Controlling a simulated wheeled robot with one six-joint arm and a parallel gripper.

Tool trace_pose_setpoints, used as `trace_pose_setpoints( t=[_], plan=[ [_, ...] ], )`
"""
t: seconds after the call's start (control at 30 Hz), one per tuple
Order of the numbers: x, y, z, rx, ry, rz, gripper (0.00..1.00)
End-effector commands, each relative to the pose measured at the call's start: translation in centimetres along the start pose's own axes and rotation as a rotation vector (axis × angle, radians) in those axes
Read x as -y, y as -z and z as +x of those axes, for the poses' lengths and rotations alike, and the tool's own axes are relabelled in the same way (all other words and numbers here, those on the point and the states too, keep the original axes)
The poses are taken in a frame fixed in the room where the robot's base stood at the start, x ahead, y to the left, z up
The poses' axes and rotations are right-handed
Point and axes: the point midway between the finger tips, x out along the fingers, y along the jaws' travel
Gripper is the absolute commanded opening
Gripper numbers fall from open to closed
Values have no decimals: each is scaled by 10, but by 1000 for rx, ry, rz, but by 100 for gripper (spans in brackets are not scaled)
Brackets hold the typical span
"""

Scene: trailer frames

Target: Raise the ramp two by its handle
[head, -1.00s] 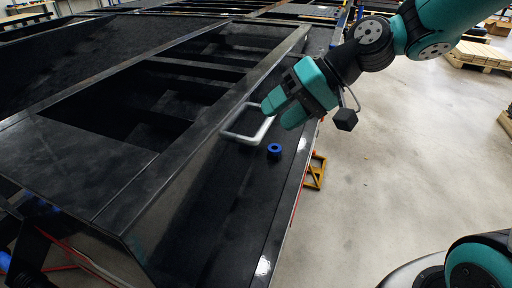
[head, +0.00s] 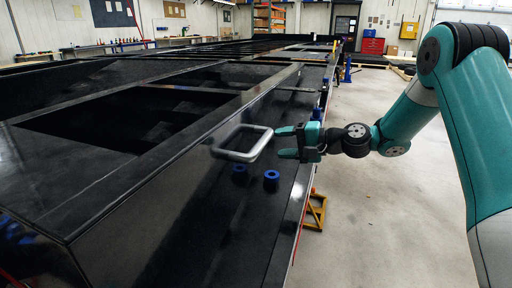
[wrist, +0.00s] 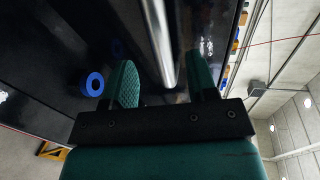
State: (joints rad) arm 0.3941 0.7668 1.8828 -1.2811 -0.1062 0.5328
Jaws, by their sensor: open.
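The handle (head: 236,156) is a silver rounded bar loop standing out from the dark, glossy side of the black ramp (head: 170,190). My gripper (head: 283,143) is open and empty, just right of the handle in the head view. It lies roughly level, its two teal fingers pointing left at the loop's right end. In the wrist view, the silver bar of the handle (wrist: 157,40) runs down between the two spread fingers (wrist: 162,82). I see no clear contact between fingers and bar.
Two blue rings (head: 271,178) sit on the black surface below the handle; one blue ring (wrist: 94,84) shows left of the fingers in the wrist view. A yellow bracket (head: 314,210) stands beside the ramp's right edge. Grey floor (head: 375,225) is open to the right.

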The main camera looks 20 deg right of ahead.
Motion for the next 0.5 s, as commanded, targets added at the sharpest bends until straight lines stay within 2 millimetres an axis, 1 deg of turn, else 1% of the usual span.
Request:
trace_pose_setpoints(
  t=[0.03, 0.2, 0.33, 0.5],
  plan=[
    [-2, -1, 13, 5, -2, -2, 53],
    [-1, -1, 49, 5, -1, -2, 53],
    [-1, -1, 68, 3, -1, -2, 53],
    [0, 0, 82, 2, -1, -1, 53]
  ],
)
